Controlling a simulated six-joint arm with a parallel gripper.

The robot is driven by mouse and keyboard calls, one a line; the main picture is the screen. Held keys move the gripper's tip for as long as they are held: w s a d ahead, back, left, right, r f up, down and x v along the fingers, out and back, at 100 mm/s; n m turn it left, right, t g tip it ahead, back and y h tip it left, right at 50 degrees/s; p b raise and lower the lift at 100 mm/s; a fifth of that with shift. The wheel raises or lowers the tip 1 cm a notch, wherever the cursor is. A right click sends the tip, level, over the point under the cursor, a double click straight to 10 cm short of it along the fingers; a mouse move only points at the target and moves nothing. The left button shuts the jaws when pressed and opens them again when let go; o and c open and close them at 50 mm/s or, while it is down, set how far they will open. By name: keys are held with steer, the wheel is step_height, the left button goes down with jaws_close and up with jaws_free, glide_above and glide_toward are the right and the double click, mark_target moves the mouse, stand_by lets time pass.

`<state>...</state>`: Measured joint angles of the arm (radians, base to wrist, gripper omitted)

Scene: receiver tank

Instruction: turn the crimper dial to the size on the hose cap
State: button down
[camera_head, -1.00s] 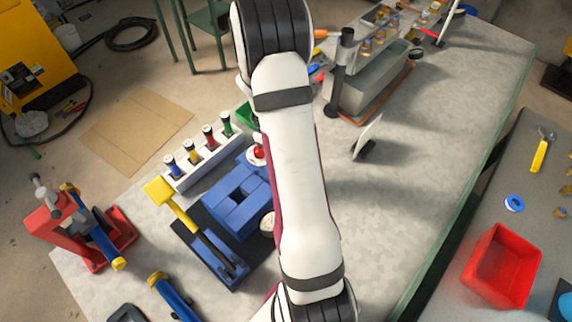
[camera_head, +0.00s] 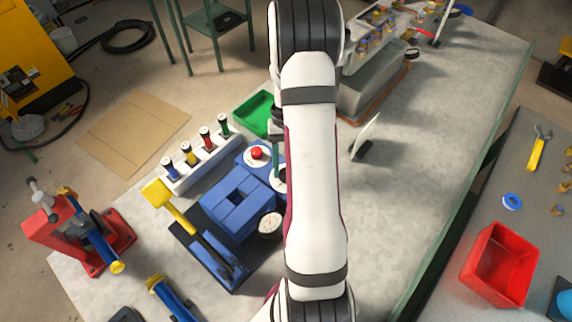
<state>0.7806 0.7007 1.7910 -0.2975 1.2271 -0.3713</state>
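The blue crimper (camera_head: 236,200) stands on a dark base on the bench, with a long yellow handle (camera_head: 180,212) at its left. A white round dial (camera_head: 280,178) at its back right is partly hidden by my arm; its markings are not readable. A round white gauge (camera_head: 271,223) sits at its front right. Hoses with yellow ends show at lower left: one in the red vise (camera_head: 75,232) and a blue one (camera_head: 172,297) on the bench. No size is readable on either. My gripper (camera_head: 277,150) is mostly hidden behind my arm, near the dial; a dark part and a greenish part show.
A red button (camera_head: 257,153) sits on the crimper's back. A white rack (camera_head: 203,160) of colour-topped tools stands behind it, with a green tray (camera_head: 256,113) farther back. A grey bin (camera_head: 372,92) stands far right. The bench right of my arm is mostly clear.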

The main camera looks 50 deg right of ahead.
steer(key=shift+m, duration=0.4)
steer(key=shift+c, duration=1.9)
jaws_free()
steer(key=v, duration=1.5)
steer(key=shift+d+r, duration=0.2)
steer(key=shift+r, duration=0.2)
steer(key=shift+s, duration=0.1)
steer(key=a+r+n+h, duration=0.15)
steer(key=a+r, duration=0.35)
steer(key=a, duration=0.8)
steer(key=s+a+f+n+t, duration=0.1)
steer(key=s+a, duration=0.6)
steer(key=a, duration=0.1)
steer(key=s+a+f+n+t, duration=0.1)
steer(key=s+a+f, duration=0.1)
steer(key=s+a, duration=0.5)
steer(key=a, duration=0.2)
steer(key=shift+s+a+f+t, duration=0.15)
steer(key=shift+a+f+t, duration=0.15)
steer(key=shift+a+t, duration=0.1)
